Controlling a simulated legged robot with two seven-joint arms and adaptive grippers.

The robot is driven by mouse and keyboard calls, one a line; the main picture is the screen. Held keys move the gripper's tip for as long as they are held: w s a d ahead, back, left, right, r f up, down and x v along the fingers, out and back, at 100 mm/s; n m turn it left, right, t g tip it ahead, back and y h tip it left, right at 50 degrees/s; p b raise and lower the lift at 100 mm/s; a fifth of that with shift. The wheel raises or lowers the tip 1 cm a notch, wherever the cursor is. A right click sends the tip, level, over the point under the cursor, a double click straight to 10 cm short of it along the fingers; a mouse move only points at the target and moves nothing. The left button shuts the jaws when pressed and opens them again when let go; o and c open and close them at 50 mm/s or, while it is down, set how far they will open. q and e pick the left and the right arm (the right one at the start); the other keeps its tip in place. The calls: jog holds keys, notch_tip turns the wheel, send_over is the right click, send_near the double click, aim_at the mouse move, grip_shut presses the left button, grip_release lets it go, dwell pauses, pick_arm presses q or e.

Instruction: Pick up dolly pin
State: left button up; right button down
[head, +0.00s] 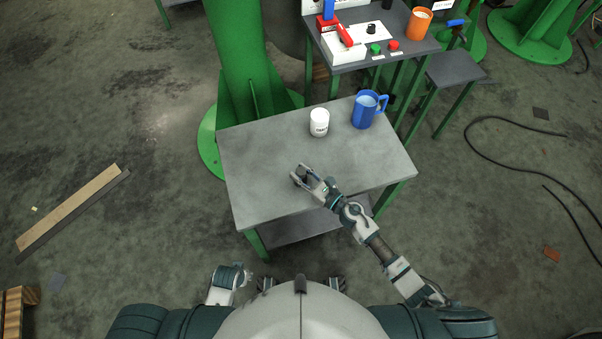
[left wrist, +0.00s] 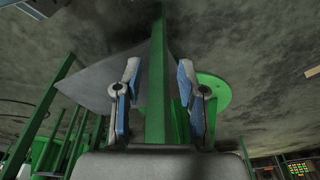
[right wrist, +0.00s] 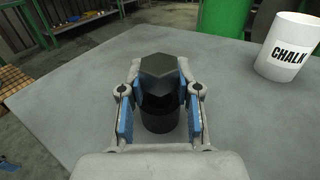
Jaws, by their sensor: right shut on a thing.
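The dolly pin is a black piece with a hexagonal head and a round lower part; it shows in the right wrist view (right wrist: 160,85). My right gripper (right wrist: 160,78) has its two blue-padded fingers on either side of the pin and is shut on it. In the head view, my right gripper (head: 306,175) is over the front part of the grey table (head: 260,165). Whether the pin touches the table is hard to tell. My left gripper (left wrist: 157,85) is open and empty, with a green table leg showing behind its fingers.
A white chalk cup (head: 319,123) and a blue mug (head: 364,110) stand at the table's back right. A second table (head: 400,58) behind holds an orange mug (head: 419,23), red and green buttons and a red-blue tool. The table's left half is clear.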

aim_at(303, 174)
jog(key=shift+a+r, duration=0.1)
jog(key=shift+a, duration=0.1)
jog(key=r, duration=0.1)
jog(key=r+p, duration=0.2)
jog(key=shift+d+r, duration=0.2)
jog(key=shift+d, duration=0.1)
jog(key=shift+s+d, duration=0.15)
jog(key=shift+s, duration=0.45)
jog(key=s, duration=0.2)
jog(key=s+d, duration=0.1)
jog(key=s, duration=0.3)
jog(key=shift+s+d+r, duration=0.2)
jog(key=shift+d, duration=0.15)
pick_arm(q)
jog(key=shift+s+f+b, duration=0.1)
jog(key=shift+f+b, duration=0.6)
jog(key=shift+f, duration=0.2)
pick_arm(e)
jog(key=s+d+r, duration=0.1)
jog(key=s+d, duration=0.1)
jog(key=s, duration=0.5)
jog(key=shift+s+d, duration=0.35)
pick_arm(q)
jog(key=shift+a, duration=0.1)
